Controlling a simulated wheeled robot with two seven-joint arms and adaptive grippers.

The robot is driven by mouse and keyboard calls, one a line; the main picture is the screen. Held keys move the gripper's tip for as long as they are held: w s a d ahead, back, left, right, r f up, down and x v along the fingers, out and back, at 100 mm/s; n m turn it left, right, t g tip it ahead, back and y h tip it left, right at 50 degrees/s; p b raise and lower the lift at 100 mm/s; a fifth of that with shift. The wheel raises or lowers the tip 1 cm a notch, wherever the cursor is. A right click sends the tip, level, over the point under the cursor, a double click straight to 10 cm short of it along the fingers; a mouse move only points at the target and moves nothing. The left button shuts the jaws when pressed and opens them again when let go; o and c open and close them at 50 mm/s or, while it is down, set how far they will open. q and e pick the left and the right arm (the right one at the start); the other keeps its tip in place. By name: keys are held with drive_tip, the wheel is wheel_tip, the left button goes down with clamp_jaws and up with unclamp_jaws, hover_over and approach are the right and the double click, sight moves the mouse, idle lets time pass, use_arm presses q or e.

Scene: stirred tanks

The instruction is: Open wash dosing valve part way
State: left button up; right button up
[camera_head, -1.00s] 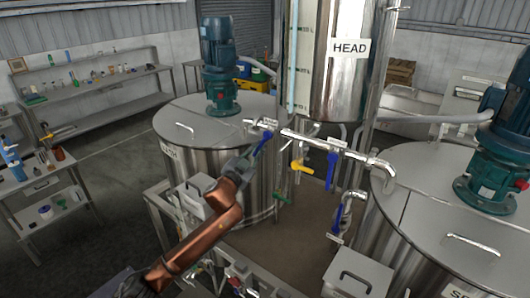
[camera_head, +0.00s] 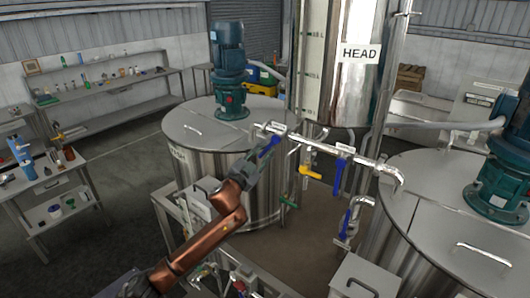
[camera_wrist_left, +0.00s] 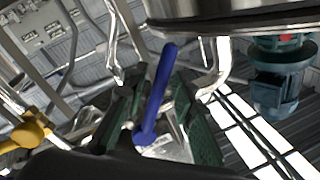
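The wash dosing valve's blue lever (camera_head: 268,147) is at the left end of the steel cross pipe, beside the left tank (camera_head: 190,160), whose label is partly hidden. My left gripper (camera_head: 256,163) is at this lever, its arm reaching up from below. In the left wrist view the blue lever (camera_wrist_left: 156,92) stands between the two dark green fingers of my left gripper (camera_wrist_left: 160,115). The fingers are apart, with a gap showing beside the lever; contact is not clear. My right gripper is not in view.
Another blue lever (camera_head: 339,176) hangs from the cross pipe, right of a yellow handle (camera_head: 309,172). A lower blue lever (camera_head: 345,223) is on the right pipe. The HEAD vessel (camera_head: 357,85) stands above. The right tank (camera_head: 440,210) limits room there.

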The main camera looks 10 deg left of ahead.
use_arm(q)
drive_tip(key=shift+o, duration=0.2)
drive_tip(key=v, duration=1.2)
drive_tip(key=shift+r, duration=0.1)
